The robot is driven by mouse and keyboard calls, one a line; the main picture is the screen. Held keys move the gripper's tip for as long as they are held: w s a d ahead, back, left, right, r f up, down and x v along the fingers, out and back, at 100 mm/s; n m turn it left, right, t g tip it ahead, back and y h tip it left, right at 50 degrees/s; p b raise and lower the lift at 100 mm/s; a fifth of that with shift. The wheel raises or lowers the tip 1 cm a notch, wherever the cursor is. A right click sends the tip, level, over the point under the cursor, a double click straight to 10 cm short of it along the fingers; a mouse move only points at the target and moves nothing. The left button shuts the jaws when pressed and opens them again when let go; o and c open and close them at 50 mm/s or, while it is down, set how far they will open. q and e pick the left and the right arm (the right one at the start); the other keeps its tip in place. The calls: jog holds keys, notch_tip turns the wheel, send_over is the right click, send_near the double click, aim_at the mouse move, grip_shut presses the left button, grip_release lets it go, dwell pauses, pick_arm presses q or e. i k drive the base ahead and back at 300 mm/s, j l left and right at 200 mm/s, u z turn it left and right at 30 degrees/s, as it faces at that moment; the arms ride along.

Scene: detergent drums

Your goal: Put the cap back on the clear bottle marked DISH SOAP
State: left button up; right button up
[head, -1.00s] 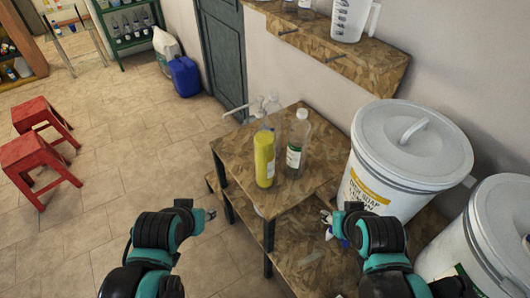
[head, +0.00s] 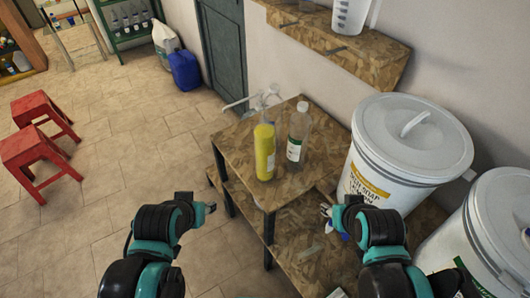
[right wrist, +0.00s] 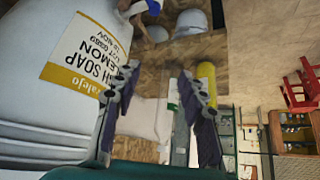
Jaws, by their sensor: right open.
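A clear bottle (head: 297,138) with a white and green label stands upright on the small wooden table's top. Its lettering is too small to read, and I cannot tell whether its mouth is capped. I cannot make out a loose cap. My right gripper (head: 327,210) is in front of the table, beside the drum and apart from the bottle. In the right wrist view its two fingers (right wrist: 160,75) are spread with nothing held between them. My left gripper (head: 207,208) is out over the floor, left of the table, and its jaw state is unclear.
A white drum (head: 400,160) stands close on the right, with a second drum (head: 490,230) nearer. A lower wooden shelf (head: 300,215) juts out in front. Red stools (head: 38,150) stand far left.

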aim_at(264, 131)
jog(key=j+z, duration=0.2)
jog(key=z, duration=0.25)
jog(key=j+z, duration=0.2)
jog(key=z, duration=0.25)
jog(key=j+z, duration=0.2)
jog(key=z, duration=0.25)
jog(key=j+z, duration=0.15)
jog(key=z, duration=0.3)
jog(key=k+j+z, duration=0.15)
jog(key=j, duration=0.3)
jog(key=k+j+z, duration=0.15)
jog(key=k+j, duration=0.2)
jog(key=k+j+z, duration=0.15)
jog(key=j, duration=0.35)
jog(key=i+j, duration=0.15)
jog(key=i, duration=0.15)
